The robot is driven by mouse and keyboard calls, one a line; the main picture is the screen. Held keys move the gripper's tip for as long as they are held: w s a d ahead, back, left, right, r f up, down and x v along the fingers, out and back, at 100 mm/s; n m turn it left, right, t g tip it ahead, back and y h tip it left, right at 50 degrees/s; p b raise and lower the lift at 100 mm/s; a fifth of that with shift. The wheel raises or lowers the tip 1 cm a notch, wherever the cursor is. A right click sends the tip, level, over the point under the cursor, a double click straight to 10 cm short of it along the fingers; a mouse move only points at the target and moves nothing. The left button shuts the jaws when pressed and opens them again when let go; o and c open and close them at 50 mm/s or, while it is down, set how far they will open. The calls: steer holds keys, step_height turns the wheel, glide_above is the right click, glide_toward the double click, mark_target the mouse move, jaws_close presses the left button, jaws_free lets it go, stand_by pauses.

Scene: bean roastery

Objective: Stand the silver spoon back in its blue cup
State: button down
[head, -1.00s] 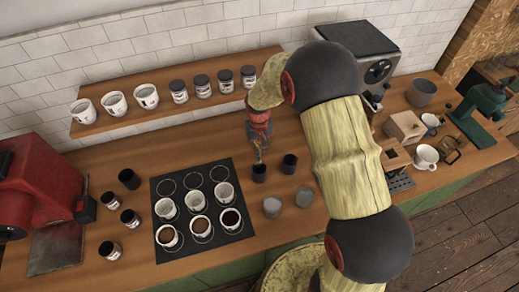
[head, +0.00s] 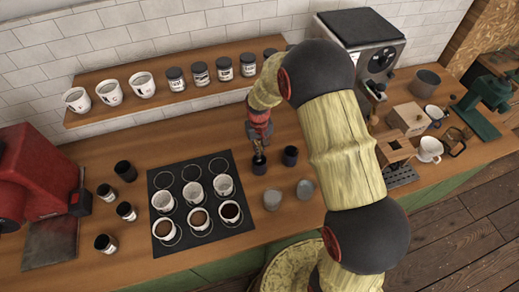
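My gripper (head: 258,147) points down directly above a small dark cup (head: 259,168) on the counter, its tip at or just over the cup's mouth. A second dark cup (head: 290,156) stands just to the right. Both look nearly black, so I cannot tell which is the blue one. The silver spoon cannot be made out clearly; the small shapes at the fingertips are too fine to tell finger from spoon. Whether the fingers are open or shut does not show.
A black mat (head: 243,228) with several white cups lies left of my gripper. Two grey cups (head: 272,200) (head: 305,189) stand in front. Behind is a wooden shelf (head: 160,108) with cups and jars.

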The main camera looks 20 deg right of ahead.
steer(key=c, duration=2.5)
jaws_free()
steer(key=o, duration=0.5)
steer(key=shift+o, duration=0.2)
step_height(320, 180, up, 12)
steer(key=shift+a, duration=0.1)
steer(key=shift+s, duration=0.1)
